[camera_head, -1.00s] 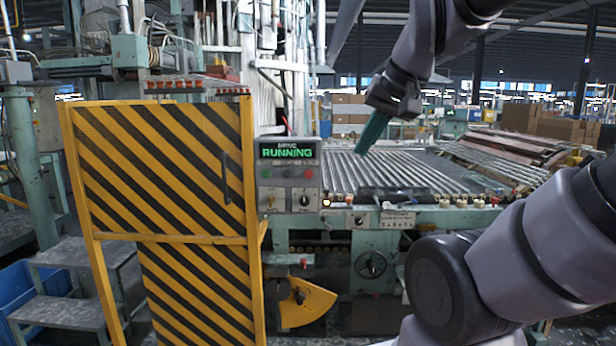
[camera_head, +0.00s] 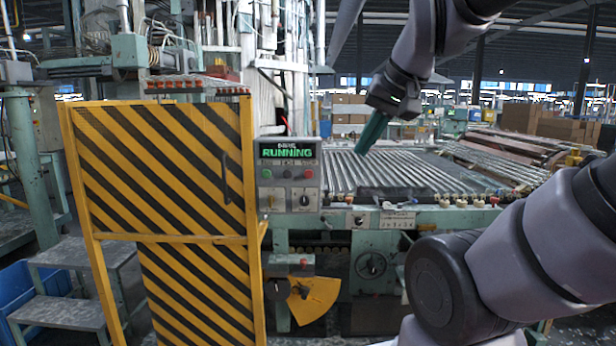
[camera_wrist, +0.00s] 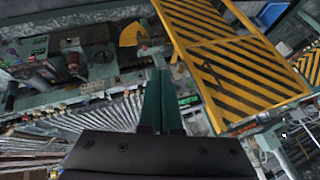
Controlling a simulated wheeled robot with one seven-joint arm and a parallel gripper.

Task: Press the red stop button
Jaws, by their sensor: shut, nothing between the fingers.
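The control panel (camera_head: 277,182) stands just right of the striped gate, with a lit green display (camera_head: 287,152) reading RUNNING. A red button (camera_head: 308,173) sits at the right of its button row, beside a dark one and a green one. My gripper (camera_head: 361,150) has green fingers and hangs to the right of the panel, over the roller bed, apart from the button. In the wrist view my gripper (camera_wrist: 160,72) shows its two fingers together and empty. The panel's display edge shows partly beside the fingers there; I cannot make out the red button in that view.
A yellow and black striped gate (camera_head: 160,180) stands left of the panel. A yellow quadrant plate (camera_head: 314,298) is below the panel. Cardboard boxes (camera_head: 545,122) stand at the back right.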

